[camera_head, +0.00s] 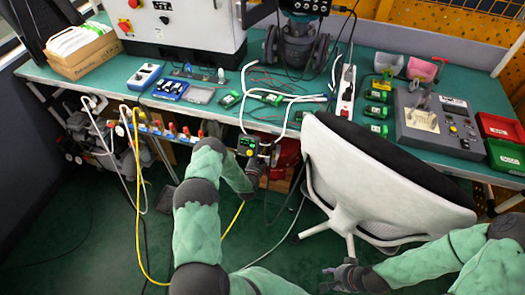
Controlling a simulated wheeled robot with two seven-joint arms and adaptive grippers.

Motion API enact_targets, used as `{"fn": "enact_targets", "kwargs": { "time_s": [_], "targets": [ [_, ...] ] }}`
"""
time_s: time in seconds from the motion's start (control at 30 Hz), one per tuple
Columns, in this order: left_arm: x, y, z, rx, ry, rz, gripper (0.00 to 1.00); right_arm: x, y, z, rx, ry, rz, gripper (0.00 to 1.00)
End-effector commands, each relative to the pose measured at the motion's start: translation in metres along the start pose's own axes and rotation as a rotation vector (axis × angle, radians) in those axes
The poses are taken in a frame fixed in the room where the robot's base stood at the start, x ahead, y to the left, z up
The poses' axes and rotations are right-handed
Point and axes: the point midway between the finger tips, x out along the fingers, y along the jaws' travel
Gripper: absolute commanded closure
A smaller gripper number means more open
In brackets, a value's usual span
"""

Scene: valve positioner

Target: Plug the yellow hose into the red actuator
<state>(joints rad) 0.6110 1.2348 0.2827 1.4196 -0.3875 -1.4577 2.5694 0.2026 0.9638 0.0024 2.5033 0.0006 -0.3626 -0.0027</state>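A yellow hose (137,190) hangs from the front of the bench on the left and loops down to the floor. A yellow length also shows right of my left forearm, which hides the part between. Several small red fittings sit on a rail below the bench edge, near the hose's upper end. A larger red object (286,152) is under the bench behind my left gripper; I cannot tell which red part is the actuator. My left gripper (266,150) is at the bench's front edge, its fingers too small and dark to read. My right gripper (328,279) is open and empty, low over the floor by the chair.
A white-backed chair (372,182) stands between my arms, close against the bench. The green bench (215,118) carries meters, cables, a power strip (346,92), a grey test box (437,122) and red and green bins. White hoses hang at the left. The floor at lower left is mostly clear.

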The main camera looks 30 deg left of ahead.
Motion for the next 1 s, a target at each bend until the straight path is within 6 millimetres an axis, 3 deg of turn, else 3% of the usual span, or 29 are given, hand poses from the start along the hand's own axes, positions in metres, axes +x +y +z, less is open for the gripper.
{"fn": "enact_targets", "kwargs": {
  "time_s": [0.37, 0.4, 0.47, 0.83, 1.0],
  "targets": [
    [0.005, 0.000, 0.000, 0.000, -0.001, 0.000, 1.00, 0.000, 0.000, 0.000, 0.000, 0.000, 0.000, 0.60],
    [0.005, 0.000, 0.000, 0.000, -0.001, 0.000, 0.70, 0.000, 0.000, 0.000, 0.000, 0.000, 0.000, 0.60],
    [0.005, 0.000, 0.000, 0.000, -0.001, 0.000, 0.54, 0.000, 0.000, 0.000, 0.000, 0.000, 0.000, 0.60],
    [0.003, -0.001, -0.001, -0.001, 0.002, -0.001, 0.54, 0.000, 0.000, 0.000, 0.000, 0.000, 0.000, 0.60],
    [-0.012, -0.001, -0.001, -0.002, 0.004, -0.002, 0.54, 0.000, 0.000, 0.000, 0.000, 0.000, 0.000, 0.60]
  ]
}}
